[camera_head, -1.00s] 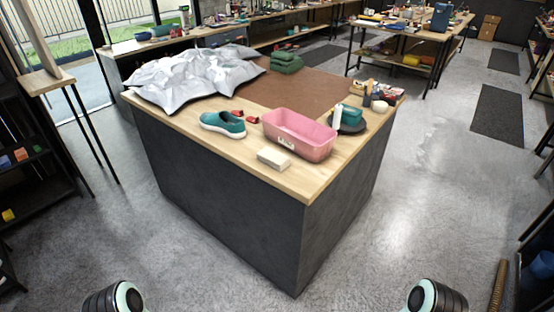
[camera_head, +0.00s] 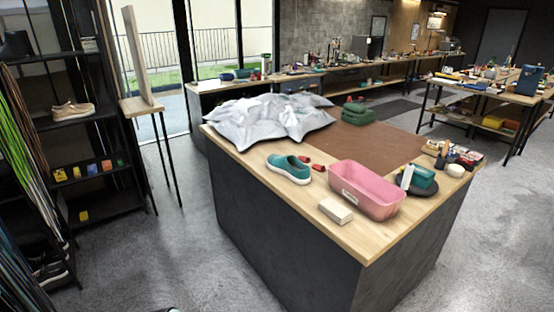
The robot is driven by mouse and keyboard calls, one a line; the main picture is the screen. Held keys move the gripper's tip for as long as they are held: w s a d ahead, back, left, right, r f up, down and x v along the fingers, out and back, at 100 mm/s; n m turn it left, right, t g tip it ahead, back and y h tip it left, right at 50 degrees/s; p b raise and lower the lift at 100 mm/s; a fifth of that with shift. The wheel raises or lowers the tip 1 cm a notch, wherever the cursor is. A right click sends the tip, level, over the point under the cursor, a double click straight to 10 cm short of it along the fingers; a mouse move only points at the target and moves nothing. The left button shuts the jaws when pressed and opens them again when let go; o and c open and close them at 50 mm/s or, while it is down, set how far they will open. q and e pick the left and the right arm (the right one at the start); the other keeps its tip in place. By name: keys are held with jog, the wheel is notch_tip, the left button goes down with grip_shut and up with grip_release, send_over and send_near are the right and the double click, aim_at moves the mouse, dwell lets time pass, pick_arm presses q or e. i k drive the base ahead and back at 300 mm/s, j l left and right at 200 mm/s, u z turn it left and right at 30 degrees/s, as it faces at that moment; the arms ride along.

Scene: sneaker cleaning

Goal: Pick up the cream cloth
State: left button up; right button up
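A small cream folded block (camera_head: 335,211), which looks like the cream cloth, lies flat near the front edge of the wooden worktable (camera_head: 270,172). It sits just left of and in front of a pink tub (camera_head: 367,189), with a small gap between them. A teal sneaker (camera_head: 289,168) stands behind it to the left. Neither of my grippers is in view. Only a dark sliver at the bottom edge may be part of my arm.
Crumpled silvery sheeting (camera_head: 268,118) covers the table's back left. Green folded cloths (camera_head: 357,113) sit at the back. A shoe rack (camera_head: 72,145) stands at left.

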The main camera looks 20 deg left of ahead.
aim_at(341, 215)
jog(key=i+l, duration=0.15)
jog(key=l, duration=0.2)
jog(key=i+l+u, duration=0.1)
jog(key=l, duration=0.3)
jog(key=i+l, duration=0.15)
jog(key=l, duration=0.2)
jog(key=i+l+u, duration=0.15)
jog(key=l, duration=0.25)
jog(key=k, duration=0.05)
